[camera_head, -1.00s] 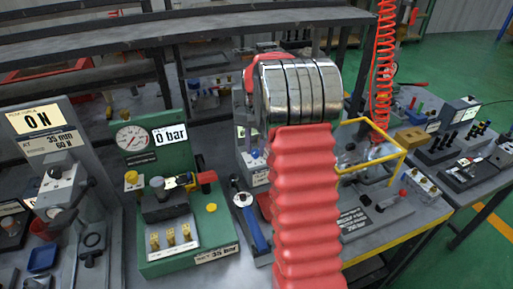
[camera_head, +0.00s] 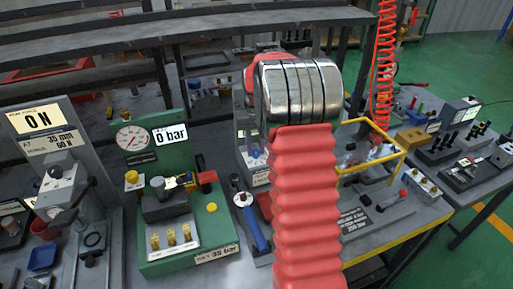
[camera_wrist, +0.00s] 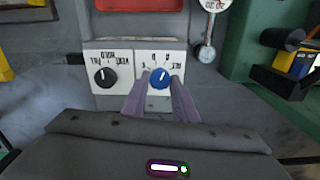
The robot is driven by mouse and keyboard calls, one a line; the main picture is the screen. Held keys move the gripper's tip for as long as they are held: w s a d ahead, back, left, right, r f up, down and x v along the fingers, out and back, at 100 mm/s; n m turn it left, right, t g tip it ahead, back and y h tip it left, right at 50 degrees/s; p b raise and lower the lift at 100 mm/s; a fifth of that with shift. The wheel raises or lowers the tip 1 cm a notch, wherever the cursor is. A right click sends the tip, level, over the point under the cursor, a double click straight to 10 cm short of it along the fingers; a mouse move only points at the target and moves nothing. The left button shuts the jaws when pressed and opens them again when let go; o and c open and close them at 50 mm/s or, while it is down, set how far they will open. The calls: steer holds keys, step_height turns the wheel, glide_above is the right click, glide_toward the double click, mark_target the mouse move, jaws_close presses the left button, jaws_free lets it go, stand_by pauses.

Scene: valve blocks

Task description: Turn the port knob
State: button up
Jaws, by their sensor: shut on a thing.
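The blue knob (camera_wrist: 160,78) with a white pointer line sits on a white plate (camera_wrist: 161,57) with small lettering, on the front of a grey block. My gripper (camera_wrist: 160,84) reaches in from below in the wrist view, one finger on each side of this knob, and is shut on it. The pointer stands nearly upright in that view. A black knob (camera_wrist: 106,77) with a white pointer is on the plate just left. In the head view, the grey block (camera_head: 257,175) shows partly beside my red arm, which hides my gripper.
A green unit (camera_head: 155,140) reading 0 bar stands left of my arm. A blue-handled tool (camera_head: 253,225) lies between them. A yellow frame (camera_head: 372,160) stands on the right.

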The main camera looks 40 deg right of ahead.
mark_target(256, 151)
steer(key=shift+s, duration=0.1)
steer(key=o, duration=1.1)
steer(key=shift+c, duration=0.2)
step_height(256, 151, up, 14)
steer(key=shift+f, duration=0.15)
steer(key=shift+a, duration=0.1)
